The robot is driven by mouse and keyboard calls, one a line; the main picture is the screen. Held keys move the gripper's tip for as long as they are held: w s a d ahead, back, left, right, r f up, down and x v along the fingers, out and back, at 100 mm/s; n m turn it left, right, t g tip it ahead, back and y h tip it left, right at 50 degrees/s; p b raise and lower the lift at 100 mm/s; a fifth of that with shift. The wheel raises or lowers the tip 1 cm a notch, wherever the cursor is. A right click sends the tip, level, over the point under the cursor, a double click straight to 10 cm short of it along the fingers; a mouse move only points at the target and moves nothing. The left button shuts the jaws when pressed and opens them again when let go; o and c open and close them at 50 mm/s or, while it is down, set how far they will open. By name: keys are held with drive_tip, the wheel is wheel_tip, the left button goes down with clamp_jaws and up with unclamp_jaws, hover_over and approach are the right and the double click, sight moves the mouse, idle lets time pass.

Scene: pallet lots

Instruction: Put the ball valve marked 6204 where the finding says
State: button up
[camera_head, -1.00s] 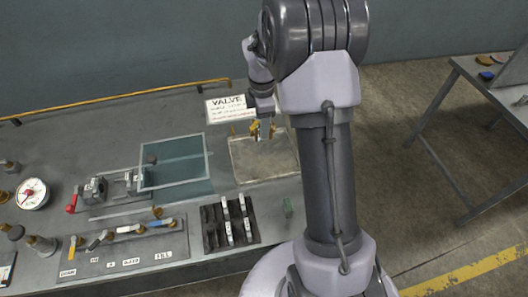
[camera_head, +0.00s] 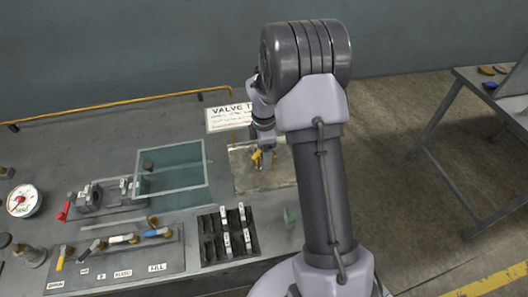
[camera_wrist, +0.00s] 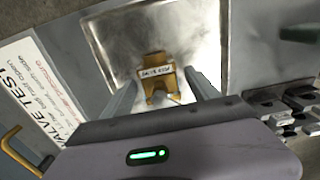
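A brass ball valve (camera_wrist: 156,80) with a white label lies at the metal tray (camera_wrist: 110,35) in the wrist view; the label is too small to read surely. My gripper (camera_wrist: 162,80) has one finger on each side of the valve, with a narrow gap showing on both sides, so it looks open around it. In the head view my gripper (camera_head: 263,160) is low over the tray (camera_head: 243,180), and the brass valve (camera_head: 257,157) shows at its tip, partly hidden by my arm.
A "VALVE TEST" sign (camera_head: 229,117) stands behind the tray. A clear-lidded box (camera_head: 172,172) is to its left. A dark rack (camera_head: 207,250) with several white-tagged parts is in front. A labelled board (camera_head: 120,262) with several valves and a gauge (camera_head: 22,201) are farther left.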

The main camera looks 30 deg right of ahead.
drive_tip(key=shift+r, duration=0.1)
wheel_tip(320, 180, up, 12)
drive_tip(key=p, duration=0.4)
drive_tip(key=shift+r, duration=0.15)
drive_tip(key=s+a+r+m+t, duration=0.4)
drive_tip(key=s+a+r+m, duration=0.8)
drive_tip(key=r, duration=0.4)
drive_tip(key=s+a+m+t+y, duration=0.1)
drive_tip(key=s+a+m, duration=0.5)
drive_tip(key=s, duration=0.6)
drive_tip(key=shift+a+r+m+t+y, duration=0.25)
drive_tip(key=shift+r+m+t+y, duration=0.15)
drive_tip(key=shift+m+y, duration=0.15)
wheel_tip(320, 180, down, 6)
drive_tip(key=b, duration=0.5)
drive_tip(key=shift+s+r, duration=0.1)
drive_tip(key=shift+s, duration=0.05)
